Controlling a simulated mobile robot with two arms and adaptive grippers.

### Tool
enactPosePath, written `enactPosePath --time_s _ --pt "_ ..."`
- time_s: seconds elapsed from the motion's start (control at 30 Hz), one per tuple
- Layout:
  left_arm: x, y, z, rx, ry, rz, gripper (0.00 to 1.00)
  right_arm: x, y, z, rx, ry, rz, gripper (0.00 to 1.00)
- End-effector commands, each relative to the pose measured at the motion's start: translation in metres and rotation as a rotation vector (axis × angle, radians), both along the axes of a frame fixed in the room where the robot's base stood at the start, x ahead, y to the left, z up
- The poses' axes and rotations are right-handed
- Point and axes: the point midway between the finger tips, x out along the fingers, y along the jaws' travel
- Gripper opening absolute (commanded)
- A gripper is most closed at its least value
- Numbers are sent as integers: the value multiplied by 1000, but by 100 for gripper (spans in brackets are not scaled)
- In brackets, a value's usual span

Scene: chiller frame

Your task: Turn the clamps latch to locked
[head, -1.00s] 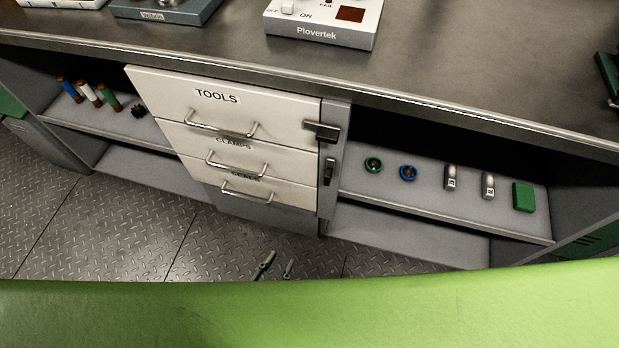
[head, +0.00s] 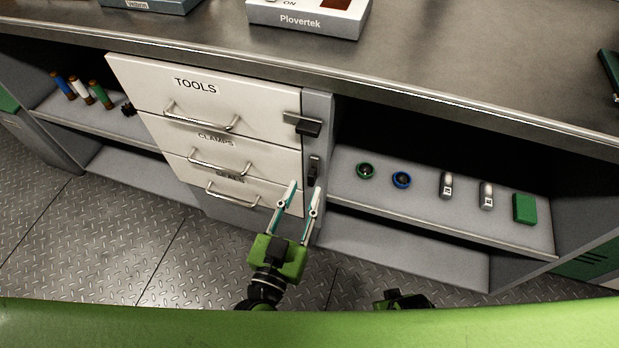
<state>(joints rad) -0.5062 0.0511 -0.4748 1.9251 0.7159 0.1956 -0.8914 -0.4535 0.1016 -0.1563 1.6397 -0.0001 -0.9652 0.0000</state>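The clamps drawer (head: 252,155) is the middle one of three white drawers and looks closed. Its dark latch (head: 314,170) stands upright on the grey post at the drawer's right edge. The tools latch (head: 306,126) above it lies sideways, reaching over the tools drawer's edge. My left gripper (head: 304,190) is open and empty, its fingers pointing up toward the clamps latch. In the picture its tips are just below the latch; whether they touch it I cannot tell. A dark part of my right arm (head: 400,299) shows at the bottom; its fingers cannot be made out.
The tools drawer (head: 195,87) is above and the lowest drawer (head: 230,193) below, each with a bar handle. The right shelf (head: 450,222) holds rings, small weights and a green block (head: 524,208). The worktop edge (head: 420,96) overhangs the drawers. The floor in front is clear.

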Motion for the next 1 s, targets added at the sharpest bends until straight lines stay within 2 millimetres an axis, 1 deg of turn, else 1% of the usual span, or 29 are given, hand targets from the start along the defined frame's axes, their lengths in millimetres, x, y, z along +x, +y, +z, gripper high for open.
enactPosePath --time_s 0.03,0.1,0.2,0.3,0.43,0.67,0.77,0.8,1.0 --pt "11 -3 0 -2 -2 2 28 1 0 1 0 -1 0 0" --pt "22 -7 0 -3 -1 1 28 2 0 4 0 -2 0 0" --pt "34 -11 0 -1 -1 1 28 3 0 6 0 -3 -1 0" --pt "42 -13 -1 1 1 0 28 4 1 8 0 -6 -1 0" --pt "46 -15 -1 -1 1 0 28 6 1 10 1 -10 -1 0" --pt "46 -15 -1 1 2 -1 28 6 1 11 1 -9 -1 0" --pt "46 -15 -1 1 2 -1 4 6 1 11 1 -8 -1 0" --pt "46 -15 -1 1 2 -1 0 6 1 11 1 -8 -1 0" --pt "46 -15 -1 0 2 -1 0 5 0 10 1 -6 -2 0"
